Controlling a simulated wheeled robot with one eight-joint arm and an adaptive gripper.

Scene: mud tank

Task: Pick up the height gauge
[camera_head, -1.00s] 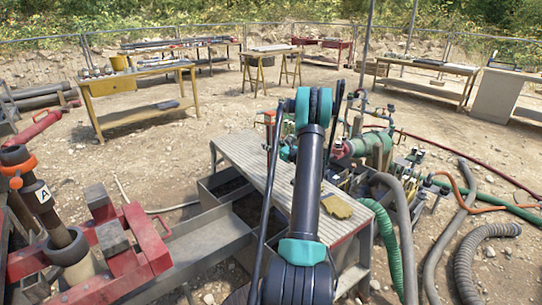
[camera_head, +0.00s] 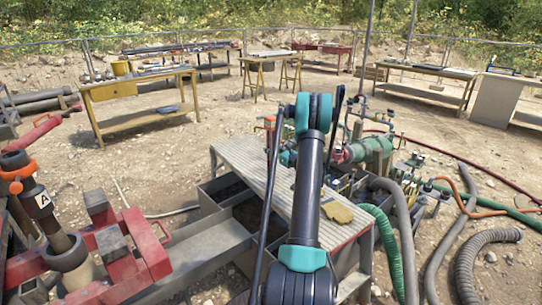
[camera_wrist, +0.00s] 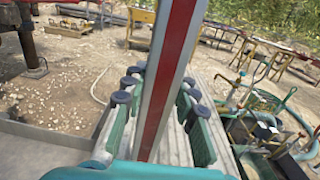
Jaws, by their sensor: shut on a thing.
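The height gauge (camera_wrist: 168,80) is a long straight bar with a red stripe between pale edges. In the wrist view it runs from the top edge down between my fingers, close to the camera, leaning a little to the right. My gripper (camera_wrist: 160,98) has green fingers with dark round joints, on both sides of the bar, and is shut on it. The bar hides part of the fingers, and its far ends are out of view. In the head view my own arm hides the gripper, and I cannot make out the gauge there.
A ribbed metal bench (camera_head: 243,165) stands below my arm, with a yellow glove-like item (camera_head: 338,213) on it. Open tank compartments (camera_head: 228,190) lie to its left, beside a red frame (camera_head: 150,250). Hoses (camera_head: 398,225) and pumps crowd the right. Open gravel lies beyond.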

